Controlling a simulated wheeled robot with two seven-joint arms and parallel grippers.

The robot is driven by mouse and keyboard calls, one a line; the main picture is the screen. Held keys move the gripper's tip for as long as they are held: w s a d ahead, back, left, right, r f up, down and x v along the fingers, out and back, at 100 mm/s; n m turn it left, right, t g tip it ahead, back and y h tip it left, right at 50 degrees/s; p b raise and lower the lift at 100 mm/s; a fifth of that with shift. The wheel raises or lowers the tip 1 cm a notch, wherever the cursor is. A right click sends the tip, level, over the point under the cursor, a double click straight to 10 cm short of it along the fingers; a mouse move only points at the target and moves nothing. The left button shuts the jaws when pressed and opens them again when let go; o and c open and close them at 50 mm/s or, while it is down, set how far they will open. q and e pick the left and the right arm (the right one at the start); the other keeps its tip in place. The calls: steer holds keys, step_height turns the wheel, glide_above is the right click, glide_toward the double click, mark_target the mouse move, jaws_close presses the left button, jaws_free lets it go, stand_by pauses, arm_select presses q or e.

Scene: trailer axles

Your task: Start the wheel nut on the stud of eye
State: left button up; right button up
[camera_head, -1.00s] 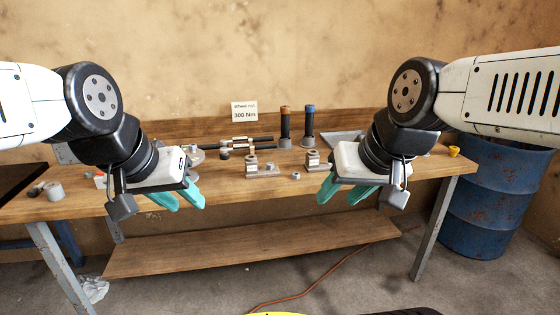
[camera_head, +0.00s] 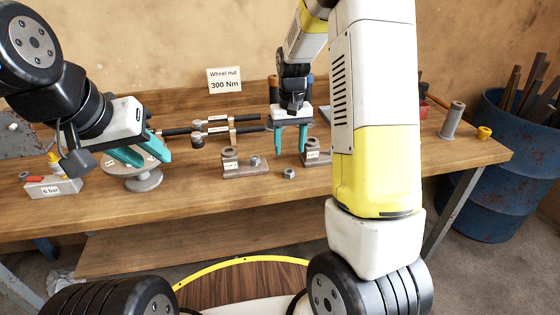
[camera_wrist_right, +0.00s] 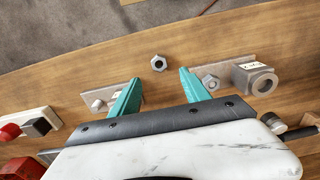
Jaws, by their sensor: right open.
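A small grey hex wheel nut (camera_head: 289,174) lies loose on the workbench, and it shows in the right wrist view (camera_wrist_right: 158,63) just beyond the fingertips. My right gripper (camera_head: 291,151) is open and empty, pointing down behind the nut; its fingers do not touch it. A plate with an eye block (camera_head: 231,160) and a short stud (camera_head: 254,160) stands left of the nut. A second eye plate (camera_head: 313,152) is at its right, partly hidden by my arm; its stud shows in the wrist view (camera_wrist_right: 97,105). My left gripper (camera_head: 150,160) looks open and empty.
A round grey stand (camera_head: 143,180) and a "6 bar" block (camera_head: 52,188) are at the bench's left. Black-handled tools (camera_head: 212,126) lie behind the left plate. Bare wood (camera_head: 240,200) lies in front.

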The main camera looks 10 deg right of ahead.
mark_target(289, 171)
step_height(289, 171, down, 9)
steer(key=shift+r, duration=0.1)
jaws_close()
stand_by(0.5)
